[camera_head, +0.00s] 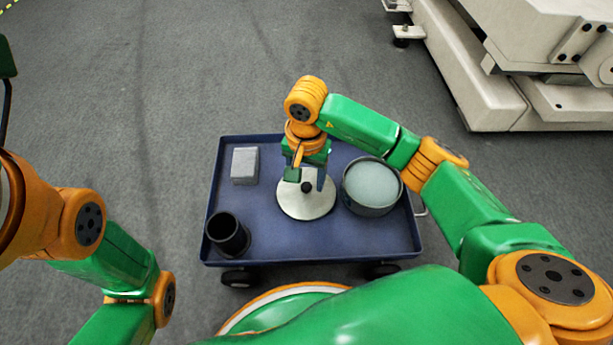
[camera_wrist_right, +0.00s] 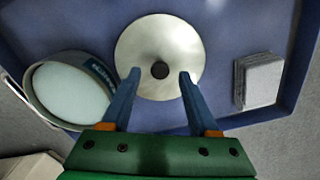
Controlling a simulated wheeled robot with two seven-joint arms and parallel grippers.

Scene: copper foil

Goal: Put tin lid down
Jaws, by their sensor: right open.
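The tin lid (camera_head: 305,206) is a pale round disc with a dark knob. It lies flat on the blue cart (camera_head: 280,238), between the block and the round tin. It also shows in the right wrist view (camera_wrist_right: 160,45), its dark knob near the middle. My right gripper (camera_head: 308,184) is open above the lid, with its fingers on either side of the knob. The fingers (camera_wrist_right: 158,74) look apart from the knob in the right wrist view. My left arm shows at the left of the head view, but its gripper is out of the picture.
A round tin (camera_head: 372,208) with pale contents stands right of the lid. A grey block (camera_head: 245,165) lies at the back left and a black cup (camera_head: 228,236) at the front left. A large pale machine (camera_head: 480,80) stands on the floor beyond.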

